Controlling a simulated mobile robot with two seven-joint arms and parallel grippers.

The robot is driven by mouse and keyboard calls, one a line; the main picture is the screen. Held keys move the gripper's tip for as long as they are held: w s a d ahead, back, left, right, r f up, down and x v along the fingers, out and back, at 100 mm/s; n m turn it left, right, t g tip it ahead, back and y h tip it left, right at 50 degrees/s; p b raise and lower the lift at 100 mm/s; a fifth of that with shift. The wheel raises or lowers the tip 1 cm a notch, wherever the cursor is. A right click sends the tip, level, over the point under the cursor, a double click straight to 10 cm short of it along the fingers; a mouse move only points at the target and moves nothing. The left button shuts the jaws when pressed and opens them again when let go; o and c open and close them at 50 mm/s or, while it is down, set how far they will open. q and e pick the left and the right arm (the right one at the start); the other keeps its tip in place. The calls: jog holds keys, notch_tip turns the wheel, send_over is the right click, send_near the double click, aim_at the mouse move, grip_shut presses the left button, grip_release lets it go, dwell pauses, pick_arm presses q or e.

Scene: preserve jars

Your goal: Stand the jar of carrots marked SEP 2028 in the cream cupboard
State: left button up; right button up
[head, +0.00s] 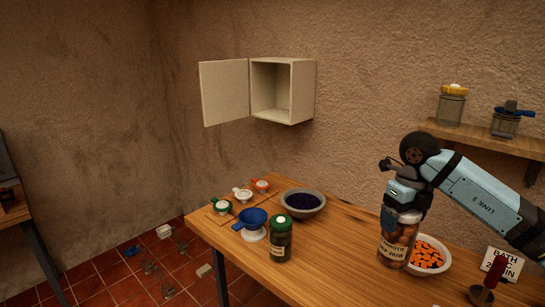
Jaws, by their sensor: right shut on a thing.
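The jar of carrots (396,250) has a label that reads SEP 2028 and stands upright at the right part of the wooden table. My right gripper (402,208) comes down from above and is shut on the top of this jar. The gripper hides the jar's lid. Whether the jar's base touches the table, I cannot tell. The cream cupboard (291,91) hangs on the back wall with its door (224,92) swung open to the left. Its inside looks empty. My left gripper is not in view.
A green-lidded jar (281,241), a bowl of dark berries (303,202) and a blue funnel (252,221) stand on the table (330,255). A bowl of carrot slices (445,263) sits close right of the held jar. A wall shelf (480,139) holds two jars.

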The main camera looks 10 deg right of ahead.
aim_at(379, 253)
jog(key=shift+s+a+f+n, duration=0.15)
jog(key=shift+a+n, duration=0.1)
jog(key=shift+n, duration=0.3)
jog(key=shift+s+a+f+n, duration=0.1)
jog(key=shift+a+n, duration=0.15)
jog(key=shift+n, duration=0.3)
jog(key=s+a+f+n+p, duration=0.2)
jog(key=s+a+f+n, duration=0.3)
jog(key=n, duration=1)
jog(key=s+a+f+n+p, duration=0.2)
jog(key=s+a+f+n, duration=0.3)
jog(key=n, duration=1)
jog(key=shift+s+a+n, duration=0.25)
jog(key=shift+a+n, duration=0.15)
jog(key=shift+a, duration=0.25)
jog(key=shift+f, duration=0.1)
